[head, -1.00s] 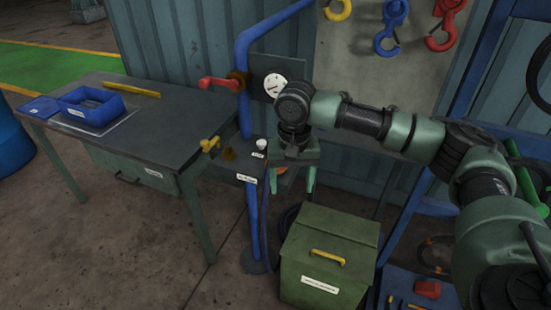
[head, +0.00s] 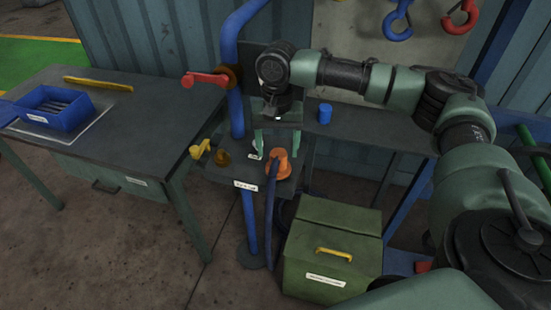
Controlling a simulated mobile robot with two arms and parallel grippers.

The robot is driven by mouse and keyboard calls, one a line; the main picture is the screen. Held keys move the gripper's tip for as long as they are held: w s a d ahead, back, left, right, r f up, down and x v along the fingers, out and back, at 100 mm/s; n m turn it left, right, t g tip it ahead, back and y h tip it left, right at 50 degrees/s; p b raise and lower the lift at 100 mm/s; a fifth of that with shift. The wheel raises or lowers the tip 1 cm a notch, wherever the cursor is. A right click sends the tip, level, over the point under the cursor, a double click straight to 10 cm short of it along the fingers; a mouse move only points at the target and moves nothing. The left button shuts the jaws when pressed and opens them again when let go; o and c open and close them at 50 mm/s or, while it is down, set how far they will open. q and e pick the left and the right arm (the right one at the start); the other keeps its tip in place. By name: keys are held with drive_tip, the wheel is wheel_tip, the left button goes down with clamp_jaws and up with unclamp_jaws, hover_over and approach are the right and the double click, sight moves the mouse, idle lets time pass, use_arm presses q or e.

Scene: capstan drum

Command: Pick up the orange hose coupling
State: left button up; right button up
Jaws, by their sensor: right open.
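The orange hose coupling (head: 279,164) stands at the right end of a small dark shelf by the blue pipe, with a dark blue hose (head: 270,208) hanging from it over the front. My right gripper (head: 283,146) points down above the coupling, its green fingers spread wide. In the picture, one finger shows to the left of the coupling and the other to its right. I cannot tell exactly how high the fingertips are above it or whether they touch it. The coupling is not gripped. My left gripper is not in view.
A yellow-handled valve (head: 201,148) and a red lever (head: 205,79) are left of the blue pipe (head: 236,110). A green box (head: 331,249) stands below. A workbench (head: 145,120) with a blue tray (head: 54,108) is left.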

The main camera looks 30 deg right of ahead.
sight(279, 154)
drive_tip(key=f, duration=0.2)
drive_tip(key=f+p, duration=0.1)
drive_tip(key=shift+d+f, duration=0.25)
drive_tip(key=shift+f, duration=0.1)
drive_tip(key=shift+w+f, duration=0.15)
drive_tip(key=shift+f, duration=0.65)
drive_tip(key=c, duration=1.2)
clamp_jaws()
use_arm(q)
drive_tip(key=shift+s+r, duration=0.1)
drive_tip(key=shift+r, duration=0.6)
use_arm(e)
drive_tip(key=shift+r, duration=0.1)
